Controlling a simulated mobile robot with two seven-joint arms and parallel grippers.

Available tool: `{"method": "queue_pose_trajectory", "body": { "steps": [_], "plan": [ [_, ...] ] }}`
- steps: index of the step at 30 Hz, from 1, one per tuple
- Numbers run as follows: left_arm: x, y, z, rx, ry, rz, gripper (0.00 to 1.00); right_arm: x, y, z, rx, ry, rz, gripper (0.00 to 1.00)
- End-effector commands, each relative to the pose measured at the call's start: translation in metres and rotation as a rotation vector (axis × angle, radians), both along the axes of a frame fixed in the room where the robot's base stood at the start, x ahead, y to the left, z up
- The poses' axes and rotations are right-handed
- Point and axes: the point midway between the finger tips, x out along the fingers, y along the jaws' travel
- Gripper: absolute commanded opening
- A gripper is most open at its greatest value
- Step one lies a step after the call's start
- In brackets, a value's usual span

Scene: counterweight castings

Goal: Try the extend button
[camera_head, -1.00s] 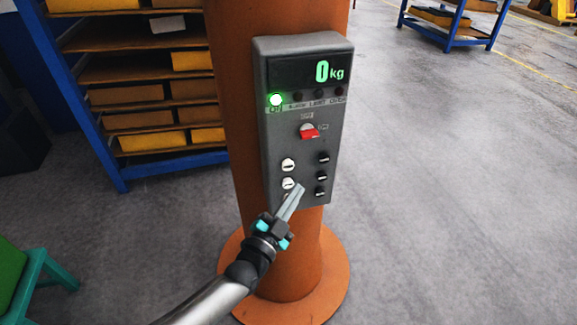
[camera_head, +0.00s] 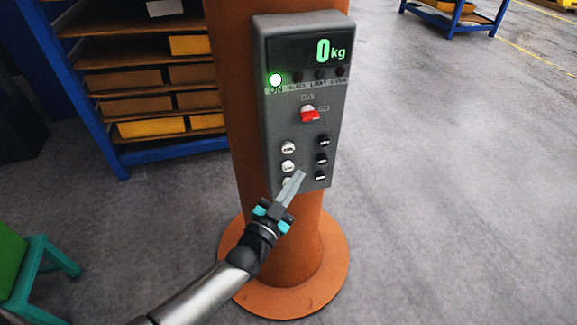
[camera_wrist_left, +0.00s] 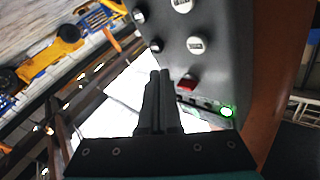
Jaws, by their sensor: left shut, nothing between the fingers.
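A grey control panel (camera_head: 275,128) is mounted on an orange column (camera_head: 232,100). Its display (camera_head: 305,53) reads 0 kg and a green lamp (camera_head: 275,80) is lit above the word ON. A red switch (camera_head: 308,114) sits mid-panel. Below are a left column of white buttons (camera_head: 288,148) and a right column of black buttons (camera_head: 323,141); their labels are too small to read. My left gripper (camera_head: 300,175) is shut and empty, its tips in front of the panel's lower part, partly hiding the lowest white button. The left wrist view shows the shut fingers (camera_wrist_left: 158,78) and white buttons (camera_wrist_left: 195,45). Contact cannot be told.
A blue rack (camera_head: 100,140) with shelves of yellow and brown boxes stands behind at left. A teal stool-like frame (camera_head: 35,265) is at lower left. The column's round orange base (camera_head: 335,275) rests on the grey floor.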

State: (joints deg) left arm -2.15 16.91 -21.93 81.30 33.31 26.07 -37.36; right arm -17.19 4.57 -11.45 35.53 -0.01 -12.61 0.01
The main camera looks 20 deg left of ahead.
Motion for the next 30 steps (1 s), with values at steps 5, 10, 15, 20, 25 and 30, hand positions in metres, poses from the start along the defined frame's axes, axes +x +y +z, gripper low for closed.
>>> {"method": "queue_pose_trajectory", "body": {
  "steps": [5,10,15,20,25,30],
  "plan": [
    [-0.003,-0.003,-0.012,-0.309,0.061,-0.043,0.0,0.0,0.0,-0.017,0.0,0.0,0.0,0.5],
    [-0.006,-0.005,-0.019,-0.61,0.12,-0.085,0.0,0.0,0.0,-0.03,0.0,0.0,0.0,0.5],
    [-0.009,-0.008,-0.025,-0.908,0.176,-0.128,0.0,0.0,0.0,-0.042,0.0,0.0,0.0,0.5],
    [-0.012,-0.01,-0.031,-1.191,0.23,-0.169,0.0,0.0,0.0,-0.054,0.0,0.0,0.0,0.5],
    [-0.015,-0.012,-0.038,-1.49,0.288,-0.213,0.0,0.0,0.0,-0.066,0.0,0.0,0.0,0.5],
    [-0.018,-0.014,-0.044,-1.788,0.345,-0.257,0.0,0.0,0.0,-0.079,0.0,0.0,0.0,0.5]
  ]
}}
